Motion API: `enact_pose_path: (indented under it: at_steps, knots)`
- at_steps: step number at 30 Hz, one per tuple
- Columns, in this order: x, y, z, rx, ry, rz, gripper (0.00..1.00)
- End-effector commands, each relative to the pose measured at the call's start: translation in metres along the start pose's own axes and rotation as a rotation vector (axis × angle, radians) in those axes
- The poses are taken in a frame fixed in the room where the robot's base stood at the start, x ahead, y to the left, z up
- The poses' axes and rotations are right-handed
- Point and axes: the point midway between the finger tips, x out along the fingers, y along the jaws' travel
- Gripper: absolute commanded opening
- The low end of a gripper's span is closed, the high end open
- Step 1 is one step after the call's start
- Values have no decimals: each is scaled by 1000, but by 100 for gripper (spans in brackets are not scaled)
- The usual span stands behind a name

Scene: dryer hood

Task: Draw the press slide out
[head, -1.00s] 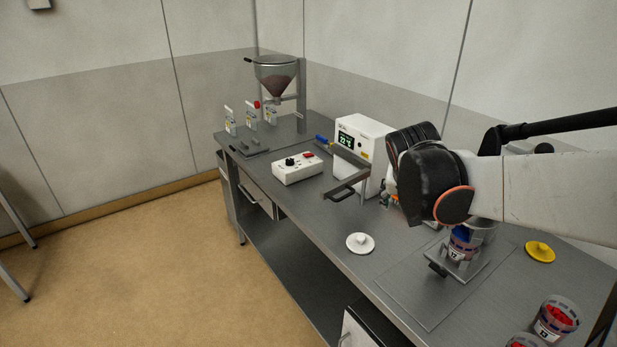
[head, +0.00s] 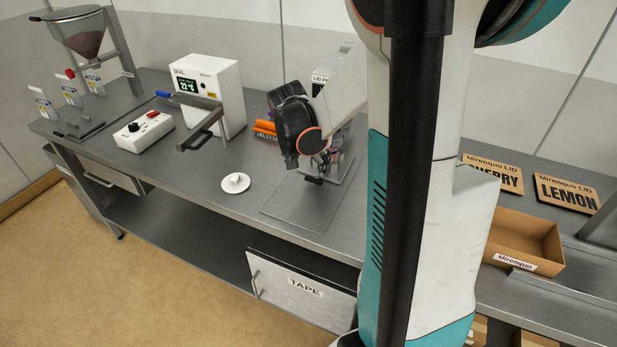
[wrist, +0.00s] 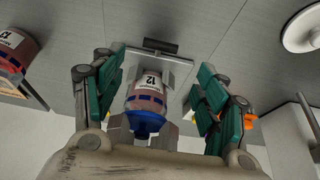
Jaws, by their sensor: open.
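The lid press (head: 343,88) stands on the bench, partly hidden by my arm. Its slide (wrist: 178,62) is a grey plate with a dark crossbar handle (wrist: 160,46), which also shows in the head view just below my gripper. A jar labelled 12 (wrist: 149,88) with a blue part at one end shows in line with the slide, between my fingers. My gripper (wrist: 159,66) is open, with green-padded fingers apart on either side of the jar and slide. The handle lies beyond the fingertips, and I see no contact with it. In the head view my gripper (head: 318,163) is mostly hidden.
A white knobbed lid (head: 235,183) lies on the bench left of the press. The SEAL box (head: 208,85) and its handled arm stand further left. Another jar (wrist: 16,52) shows at the wrist view's left. An open cardboard box (head: 515,238) is right. Bench before the press is clear.

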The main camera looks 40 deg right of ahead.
Motion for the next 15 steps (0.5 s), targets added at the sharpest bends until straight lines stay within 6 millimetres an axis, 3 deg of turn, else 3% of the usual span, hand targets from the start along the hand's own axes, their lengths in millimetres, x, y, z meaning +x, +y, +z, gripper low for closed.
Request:
enact_pose_path:
  at_steps: [1, 6, 15]
  knots:
    - [14, 0, 1, 1, 0, 0, 67]
    - [47, 0, 1, 1, 0, -1, 67]
    - [86, -1, 1, 0, 0, -2, 67]
